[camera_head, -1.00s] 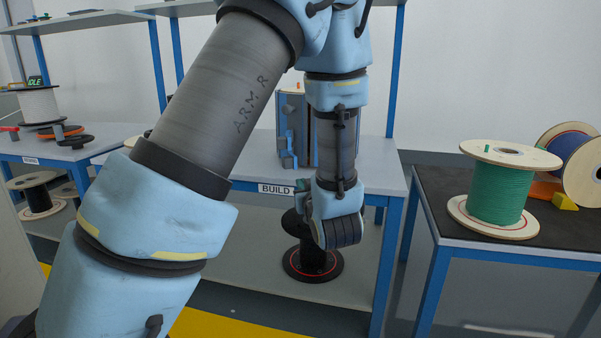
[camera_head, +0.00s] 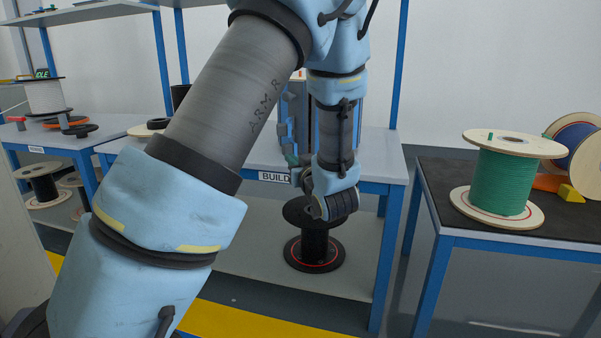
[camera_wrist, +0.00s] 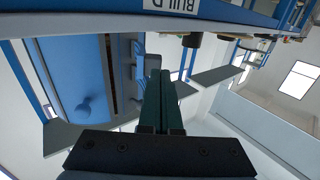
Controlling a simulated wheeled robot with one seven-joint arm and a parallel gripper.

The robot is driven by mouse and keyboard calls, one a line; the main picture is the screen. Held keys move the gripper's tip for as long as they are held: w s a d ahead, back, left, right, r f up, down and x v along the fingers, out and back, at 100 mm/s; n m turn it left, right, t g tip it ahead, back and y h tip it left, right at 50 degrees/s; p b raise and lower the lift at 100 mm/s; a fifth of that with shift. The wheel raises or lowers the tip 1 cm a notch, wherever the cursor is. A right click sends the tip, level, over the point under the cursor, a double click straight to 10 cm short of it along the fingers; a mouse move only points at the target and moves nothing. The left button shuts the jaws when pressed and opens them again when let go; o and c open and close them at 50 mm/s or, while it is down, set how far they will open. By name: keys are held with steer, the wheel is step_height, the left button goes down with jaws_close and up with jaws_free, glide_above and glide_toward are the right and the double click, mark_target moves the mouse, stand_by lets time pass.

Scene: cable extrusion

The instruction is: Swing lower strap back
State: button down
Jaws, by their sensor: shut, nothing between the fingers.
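My gripper (camera_wrist: 160,78) shows in the wrist view as two dark green fingers pressed together with nothing between them. A blue-fronted unit (camera_wrist: 80,75) with a rounded knob fills the left of that view, and a light blue bracket (camera_wrist: 140,62) sticks out of its side close to the fingertips. Whether the fingers touch the bracket cannot be told. In the head view the unit (camera_head: 298,112) stands on the BUILD table, largely hidden behind my arm. I cannot make out for certain which part is the lower strap.
The BUILD table (camera_head: 380,175) has a lower shelf with a black spool (camera_head: 314,250). A dark-topped table (camera_head: 440,190) on the right holds a green cable spool (camera_head: 502,180) and other spools. Another table with spools stands at left.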

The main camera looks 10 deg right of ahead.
steer(key=shift+w+a, duration=0.2)
steer(key=shift+w, duration=1.1)
steer(key=shift+a, duration=0.1)
steer(key=a, duration=0.1)
steer(key=w+a, duration=0.1)
steer(key=shift+a, duration=0.3)
